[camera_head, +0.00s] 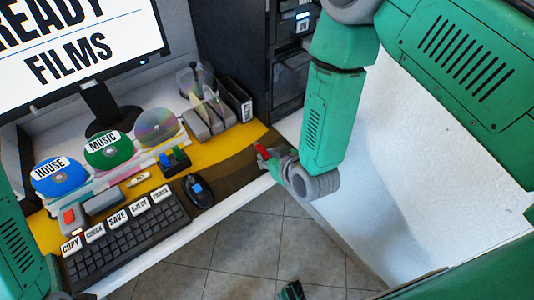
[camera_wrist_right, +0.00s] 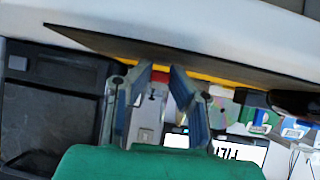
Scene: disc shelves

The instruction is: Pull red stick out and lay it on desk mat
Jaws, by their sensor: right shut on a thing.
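My right gripper (camera_head: 270,157) is shut on the red stick (camera_head: 263,151), close to the desk's right front edge. In the right wrist view the red stick (camera_wrist_right: 158,77) shows as a small red patch between the two fingers (camera_wrist_right: 160,72); most of it is hidden. The dark brown and yellow desk mat (camera_head: 232,170) lies under and just left of the gripper. I cannot tell whether the stick touches the mat.
On the desk stand a blue HOUSE disc (camera_head: 62,175), a green MUSIC disc (camera_head: 108,149) and a plain shiny disc (camera_head: 157,127). A keyboard (camera_head: 125,235) and dark mouse (camera_head: 198,191) lie in front. A black tower (camera_head: 245,50) stands behind. The mat right of the mouse is bare.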

